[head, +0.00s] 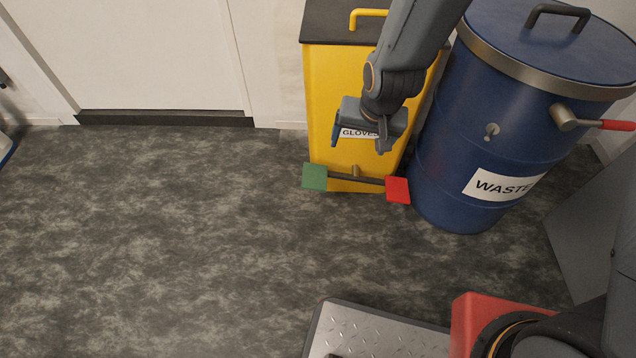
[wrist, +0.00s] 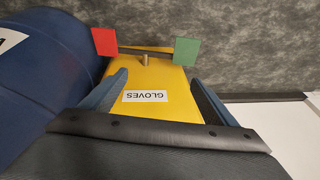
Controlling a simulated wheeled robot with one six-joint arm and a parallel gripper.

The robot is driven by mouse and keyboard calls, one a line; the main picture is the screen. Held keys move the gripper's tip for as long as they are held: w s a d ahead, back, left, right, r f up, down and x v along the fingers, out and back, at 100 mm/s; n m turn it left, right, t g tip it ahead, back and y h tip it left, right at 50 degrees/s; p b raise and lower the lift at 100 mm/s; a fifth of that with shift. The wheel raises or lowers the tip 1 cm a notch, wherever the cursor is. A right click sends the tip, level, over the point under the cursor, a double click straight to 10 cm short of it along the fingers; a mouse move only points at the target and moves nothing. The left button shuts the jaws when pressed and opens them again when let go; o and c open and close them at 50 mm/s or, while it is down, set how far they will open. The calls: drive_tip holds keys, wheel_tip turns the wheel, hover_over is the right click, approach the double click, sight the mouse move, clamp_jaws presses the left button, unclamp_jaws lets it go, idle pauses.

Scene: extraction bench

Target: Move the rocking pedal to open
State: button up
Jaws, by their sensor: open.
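The rocking pedal (head: 356,179) is a dark bar on a short pivot, low on the front of the yellow gloves bin (head: 322,100). In the head view its left end carries a green plate (head: 315,177) and its right end a red plate (head: 397,190). In the wrist view, the red plate (wrist: 106,41) is left and the green plate (wrist: 186,51) right. Which end sits lower is hard to tell. My gripper (head: 359,146) is open and empty in front of the GLOVES label, above the pedal and apart from it. Its fingers also show in the wrist view (wrist: 160,78).
A blue waste drum (head: 450,130) with a red-tipped lever (head: 600,124) stands close on the right of the bin. A white door (head: 130,50) is at the back left. The dark floor (head: 180,230) is clear left of and before the pedal.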

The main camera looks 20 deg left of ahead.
drive_tip(key=y+b, duration=0.1)
drive_tip(key=b, duration=0.8)
approach(315, 176)
drive_tip(key=shift+s+f+t, duration=0.2)
drive_tip(key=shift+f+t, duration=0.2)
drive_tip(key=b+x, duration=0.4)
drive_tip(key=x, duration=0.3)
drive_tip(key=shift+w+a+f, duration=0.1)
drive_tip(key=shift+f, duration=0.05)
drive_tip(key=shift+c, duration=0.4)
